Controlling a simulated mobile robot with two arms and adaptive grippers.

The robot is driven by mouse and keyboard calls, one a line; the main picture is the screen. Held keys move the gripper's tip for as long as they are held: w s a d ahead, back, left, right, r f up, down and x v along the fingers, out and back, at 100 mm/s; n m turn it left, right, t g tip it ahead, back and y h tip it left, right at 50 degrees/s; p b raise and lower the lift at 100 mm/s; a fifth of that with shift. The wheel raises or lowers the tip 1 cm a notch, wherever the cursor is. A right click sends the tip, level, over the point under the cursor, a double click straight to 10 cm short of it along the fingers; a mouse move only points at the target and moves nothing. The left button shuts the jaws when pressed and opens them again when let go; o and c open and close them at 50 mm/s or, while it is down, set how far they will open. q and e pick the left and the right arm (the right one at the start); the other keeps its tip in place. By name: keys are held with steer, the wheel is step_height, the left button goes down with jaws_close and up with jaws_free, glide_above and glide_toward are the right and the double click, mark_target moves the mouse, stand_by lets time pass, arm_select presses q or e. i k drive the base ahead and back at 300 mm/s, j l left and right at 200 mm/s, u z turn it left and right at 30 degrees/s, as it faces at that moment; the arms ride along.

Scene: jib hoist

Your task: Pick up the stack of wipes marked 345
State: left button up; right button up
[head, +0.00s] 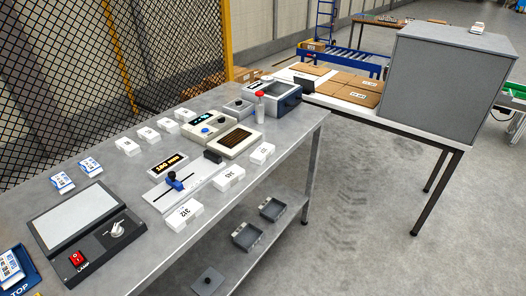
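Several white stacks with printed labels stand on the grey metal workbench (125,256). Three are along its right edge: a near stack (184,215) whose mark looks like 312, a middle stack (229,178) whose small mark may be 345, and a farther stack (262,153) whose mark I cannot read. More small white stacks (127,146) stand in a row towards the mesh fence, with marks too small to read. Neither of my grippers is in view.
A grey cabinet (440,85) stands on another table. Floor to the right is clear.

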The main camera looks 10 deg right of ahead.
mark_target(228, 179)
steer(key=u, duration=0.65)
steer(key=i+l+u, duration=0.1)
steer(key=l+u, duration=0.35)
steer(key=l, duration=0.15)
steer(key=l+u, duration=0.4)
steer(key=l, duration=0.2)
steer(key=l+u, duration=0.45)
steer(key=l, duration=0.2)
